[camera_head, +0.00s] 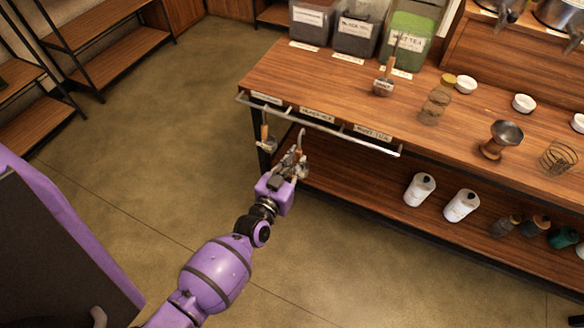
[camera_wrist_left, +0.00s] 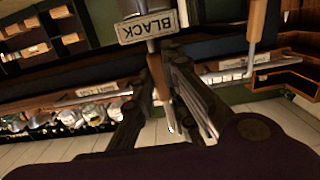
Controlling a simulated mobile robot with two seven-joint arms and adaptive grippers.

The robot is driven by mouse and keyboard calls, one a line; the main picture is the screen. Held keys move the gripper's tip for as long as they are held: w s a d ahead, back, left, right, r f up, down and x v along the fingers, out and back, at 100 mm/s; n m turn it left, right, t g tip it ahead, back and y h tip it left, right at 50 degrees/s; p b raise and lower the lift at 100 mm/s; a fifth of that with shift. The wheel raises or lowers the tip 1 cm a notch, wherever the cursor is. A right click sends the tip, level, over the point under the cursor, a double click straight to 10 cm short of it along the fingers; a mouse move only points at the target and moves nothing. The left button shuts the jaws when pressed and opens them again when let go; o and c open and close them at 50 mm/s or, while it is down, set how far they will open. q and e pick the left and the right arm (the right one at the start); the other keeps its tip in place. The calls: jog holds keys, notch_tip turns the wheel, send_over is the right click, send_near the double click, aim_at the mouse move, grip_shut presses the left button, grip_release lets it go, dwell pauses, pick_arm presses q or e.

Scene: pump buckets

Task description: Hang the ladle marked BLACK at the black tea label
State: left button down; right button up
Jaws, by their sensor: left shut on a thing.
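My left gripper (camera_head: 294,168) is shut on the wooden handle of a ladle (camera_head: 299,143), in front of and just below the rail (camera_head: 345,135) on the table's front edge. In the left wrist view the ladle's tag (camera_wrist_left: 147,27) reads BLACK, and its handle (camera_wrist_left: 158,72) sits between the fingers. The black tea label (camera_head: 317,115) is the middle one above the rail, close to the ladle's upper end. I cannot tell whether the ladle touches the rail. My right gripper is not in view.
Another ladle (camera_head: 265,131) hangs at the left label (camera_head: 266,98). The mint tea label (camera_head: 372,132) is at the right, with no ladle below it. A third ladle (camera_head: 383,82) is on the tabletop by the tea containers (camera_head: 358,35). White bottles (camera_head: 420,188) stand on the lower shelf.

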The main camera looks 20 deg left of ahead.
pick_arm(q)
jog(key=w+f+b, duration=0.2)
jog(key=w+b, duration=0.2)
jog(key=w, duration=0.3)
jog(key=shift+d+f, duration=0.15)
jog(key=shift+f, duration=0.25)
dwell(0.3)
jog(key=c, duration=1.7)
grip_release()
jog(key=shift+c, duration=0.2)
jog(key=shift+o, duration=0.4)
